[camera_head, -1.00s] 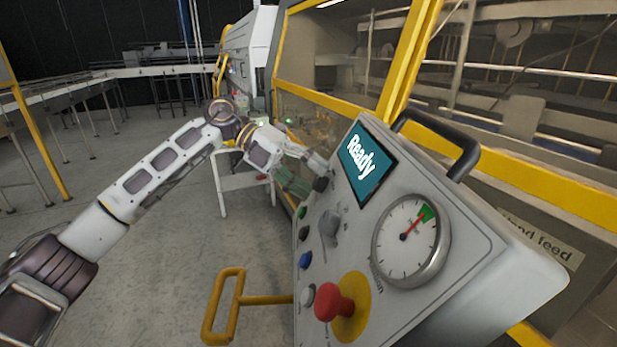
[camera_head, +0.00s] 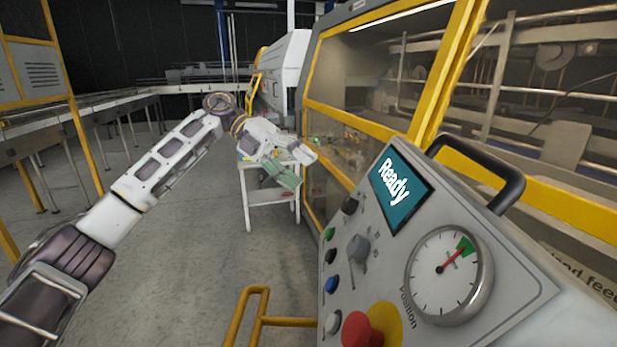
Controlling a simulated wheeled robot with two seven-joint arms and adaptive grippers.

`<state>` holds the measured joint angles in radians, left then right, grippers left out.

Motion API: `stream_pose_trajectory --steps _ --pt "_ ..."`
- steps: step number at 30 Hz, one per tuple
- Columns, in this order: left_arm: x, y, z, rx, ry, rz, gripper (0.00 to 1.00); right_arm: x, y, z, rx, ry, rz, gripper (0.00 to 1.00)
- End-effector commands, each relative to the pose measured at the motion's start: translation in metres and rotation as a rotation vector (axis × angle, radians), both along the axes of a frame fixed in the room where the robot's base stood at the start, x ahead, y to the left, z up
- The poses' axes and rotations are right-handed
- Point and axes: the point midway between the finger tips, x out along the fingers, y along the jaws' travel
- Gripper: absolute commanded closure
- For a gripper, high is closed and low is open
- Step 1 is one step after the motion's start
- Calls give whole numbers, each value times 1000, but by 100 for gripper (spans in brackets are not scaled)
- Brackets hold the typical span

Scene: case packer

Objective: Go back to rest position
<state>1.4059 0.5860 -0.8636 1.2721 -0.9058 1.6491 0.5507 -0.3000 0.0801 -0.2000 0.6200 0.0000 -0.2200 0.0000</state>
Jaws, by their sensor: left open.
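My left arm comes in from the lower left. Its gripper (camera_head: 303,168) is open and empty. It hangs in the air left of the control panel (camera_head: 375,285), apart from it, in front of a small white table (camera_head: 262,192). The panel has a teal screen reading "Ready" (camera_head: 396,190), a round gauge (camera_head: 447,272) with its needle in the green sector, and a red mushroom button (camera_head: 360,330) on a yellow base. A grey knob (camera_head: 356,250) and several small buttons sit along its left side. My right gripper is out of view.
A yellow-framed machine guard (camera_head: 318,110) stands behind the panel. A yellow rail (camera_head: 250,315) is at the bottom. Conveyors (camera_head: 100,108) run along the left and back. The grey floor between is open.

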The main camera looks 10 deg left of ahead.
Motion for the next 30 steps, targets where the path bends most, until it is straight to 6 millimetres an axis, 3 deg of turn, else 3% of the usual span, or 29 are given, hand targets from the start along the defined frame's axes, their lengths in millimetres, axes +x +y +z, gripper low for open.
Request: stream_pose_trajectory --steps 20,26,30 --pt "2 6 4 -10 -26 -12 44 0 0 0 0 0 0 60" --pt "20 -5 17 -96 -106 38 44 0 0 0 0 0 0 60" --pt "37 -16 35 -195 -168 99 44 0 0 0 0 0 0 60"
